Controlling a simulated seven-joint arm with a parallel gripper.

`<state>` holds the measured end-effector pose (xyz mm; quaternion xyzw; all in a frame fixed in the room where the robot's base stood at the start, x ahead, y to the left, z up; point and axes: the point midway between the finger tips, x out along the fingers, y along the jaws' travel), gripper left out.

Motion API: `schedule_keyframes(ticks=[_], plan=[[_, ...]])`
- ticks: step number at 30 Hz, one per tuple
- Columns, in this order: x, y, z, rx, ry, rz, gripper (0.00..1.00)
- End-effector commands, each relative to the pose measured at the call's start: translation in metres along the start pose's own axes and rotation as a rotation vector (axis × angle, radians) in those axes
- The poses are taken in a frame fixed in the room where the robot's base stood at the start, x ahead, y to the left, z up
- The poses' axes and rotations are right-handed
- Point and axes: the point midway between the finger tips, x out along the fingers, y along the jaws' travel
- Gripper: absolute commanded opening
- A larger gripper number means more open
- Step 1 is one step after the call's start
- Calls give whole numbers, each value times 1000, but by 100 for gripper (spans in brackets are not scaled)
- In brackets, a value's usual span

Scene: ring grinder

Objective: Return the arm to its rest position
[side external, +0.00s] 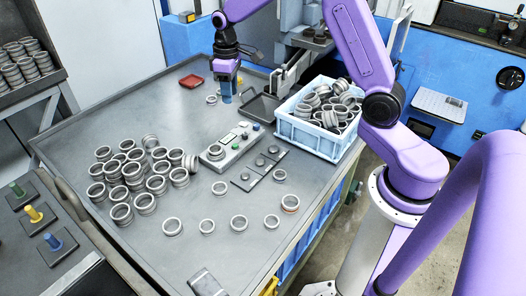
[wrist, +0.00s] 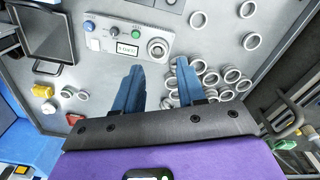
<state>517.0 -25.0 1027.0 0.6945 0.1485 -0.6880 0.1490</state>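My gripper (side external: 226,98) hangs above the grey table (side external: 120,205), near its back edge and left of the light blue crate. In the wrist view its two blue fingers (wrist: 160,66) stand apart with nothing between them. The gripper is open and empty. The fingertips look clear of the table, but the exact height is hard to tell. My purple arm reaches in from the right and bends over the crate.
Many metal rings (side external: 130,170) lie at the table's left. A control box (side external: 228,147) with buttons sits mid-table. The light blue crate (side external: 308,140) holds rings. A dark tray (side external: 262,107) and a red dish (side external: 191,81) are near the gripper. Machinery stands behind.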

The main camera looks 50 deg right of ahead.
Motion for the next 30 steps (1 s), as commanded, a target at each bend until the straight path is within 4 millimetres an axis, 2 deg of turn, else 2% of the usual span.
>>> schedule_keyframes(ticks=[1, 6, 11, 15, 21, 27, 30], plan=[[-8, -21, 6, -36, 3, 0, 40], [-27, -82, 35, -146, 8, -1, 40], [-41, -132, 74, -249, 11, -3, 40], [-49, -167, 116, -340, 13, -5, 40], [-54, -200, 182, -470, 17, -9, 40], [-53, -215, 246, -589, 21, -14, 40], [-51, -216, 268, -632, 22, -16, 40]])
